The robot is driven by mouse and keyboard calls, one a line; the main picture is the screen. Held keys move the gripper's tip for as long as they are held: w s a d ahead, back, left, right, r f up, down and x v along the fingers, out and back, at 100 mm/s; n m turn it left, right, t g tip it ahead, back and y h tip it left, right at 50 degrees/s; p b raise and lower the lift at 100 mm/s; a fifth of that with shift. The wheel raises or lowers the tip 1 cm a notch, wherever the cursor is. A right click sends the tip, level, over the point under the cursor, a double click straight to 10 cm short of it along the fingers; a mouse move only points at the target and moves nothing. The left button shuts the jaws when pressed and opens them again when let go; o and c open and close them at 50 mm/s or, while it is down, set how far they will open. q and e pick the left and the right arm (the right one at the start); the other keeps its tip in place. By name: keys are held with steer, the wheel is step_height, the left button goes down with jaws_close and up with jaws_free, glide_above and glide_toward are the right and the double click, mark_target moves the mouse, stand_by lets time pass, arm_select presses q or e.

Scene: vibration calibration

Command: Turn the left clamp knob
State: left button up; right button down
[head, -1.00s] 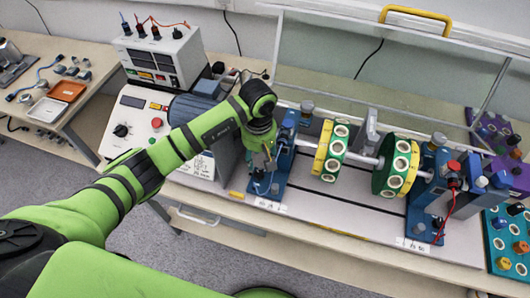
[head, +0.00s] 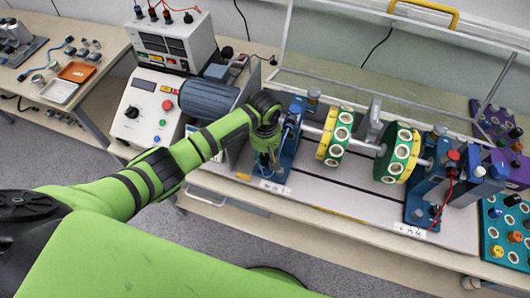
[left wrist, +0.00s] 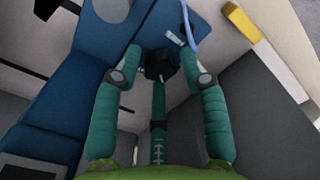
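The left bearing stand (head: 292,133) is a blue block at the left end of the shaft, which carries green and yellow discs (head: 398,150). My left gripper (head: 265,166) points down at the front left side of this stand in the head view, and its fingers are hard to make out there. The fingers are apart, one on each side; I cannot tell whether either touches the knob. My right gripper is not in view.
A clear raised cover (head: 370,45) with a yellow handle is behind. The right blue stand (head: 432,175) and a teal tray (head: 505,235) are at the right.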

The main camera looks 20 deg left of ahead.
arm_select(q)
jaws_close()
steer(key=shift+a+f+n+b, duration=0.15)
steer(key=shift+n+b, duration=0.15)
steer(key=shift+b, duration=0.4)
steer(key=n+b, duration=0.1)
steer(key=b, duration=0.2)
steer(key=shift+w+f+n, duration=0.1)
steer(key=shift+n, duration=0.2)
steer(key=shift+n+b, duration=0.75)
steer(key=shift+n, duration=0.15)
steer(key=n+b, duration=0.2)
steer(key=n, duration=0.3)
steer(key=shift+b, duration=0.3)
steer(key=shift+r+n+b, duration=0.25)
steer(key=shift+n+b, duration=0.35)
steer(key=shift+n, duration=1.1)
